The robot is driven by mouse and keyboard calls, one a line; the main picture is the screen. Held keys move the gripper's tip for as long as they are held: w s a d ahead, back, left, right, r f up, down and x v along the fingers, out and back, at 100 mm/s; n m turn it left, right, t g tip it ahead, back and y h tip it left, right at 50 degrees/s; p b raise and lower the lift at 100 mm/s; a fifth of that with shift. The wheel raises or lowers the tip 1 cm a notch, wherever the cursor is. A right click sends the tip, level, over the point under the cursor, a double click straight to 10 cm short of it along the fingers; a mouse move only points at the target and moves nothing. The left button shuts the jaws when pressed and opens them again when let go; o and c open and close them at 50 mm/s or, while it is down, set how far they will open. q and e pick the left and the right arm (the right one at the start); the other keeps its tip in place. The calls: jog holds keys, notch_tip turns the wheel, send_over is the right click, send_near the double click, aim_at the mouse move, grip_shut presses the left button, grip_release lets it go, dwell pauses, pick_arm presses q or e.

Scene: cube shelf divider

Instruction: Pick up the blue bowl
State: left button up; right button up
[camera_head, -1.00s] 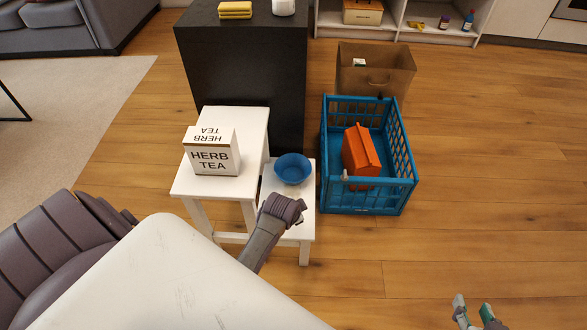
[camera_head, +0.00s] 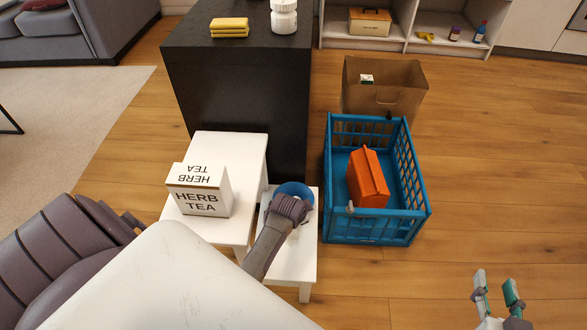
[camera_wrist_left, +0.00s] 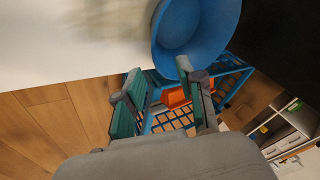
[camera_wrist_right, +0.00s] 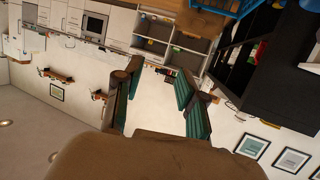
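The blue bowl (camera_head: 293,188) sits on the lower white step of a small stool, partly hidden by my left gripper (camera_head: 290,208). In the left wrist view, the bowl (camera_wrist_left: 195,32) is large at the top. My left gripper's fingers (camera_wrist_left: 160,80) are apart there. The right-hand fingertip overlaps the bowl's lower rim; I cannot tell whether it touches. Nothing shows held between the fingers. My right gripper (camera_head: 496,286) is open and empty over the floor at lower right. Its spread fingers also show in the right wrist view (camera_wrist_right: 160,75).
A white herb tea box (camera_head: 200,190) stands on the upper step (camera_head: 240,145). A blue crate (camera_head: 372,236) with an orange case (camera_head: 366,178) is right of the bowl. A brown bag (camera_head: 385,97) stands behind it. A black cabinet (camera_head: 240,95) stands behind the stool. Floor at right is clear.

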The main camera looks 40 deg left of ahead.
pick_arm(q)
jog(key=shift+w+f, duration=0.15)
jog(key=shift+f, duration=0.1)
jog(key=shift+b+x, duration=1.1)
jog(key=shift+x, duration=0.1)
jog(key=shift+b+x, duration=0.65)
jog(key=shift+x, duration=0.4)
jog(key=shift+w, duration=0.15)
grip_shut()
pick_arm(e)
notch_tip(320, 180, up, 14)
jog(key=s+a+t+y, duration=0.1)
jog(key=t+y, duration=0.2)
jog(key=t, duration=0.6)
jog(key=shift+s+a+t, duration=0.2)
jog(key=shift+a+t, duration=0.1)
jog(key=shift+a, duration=0.1)
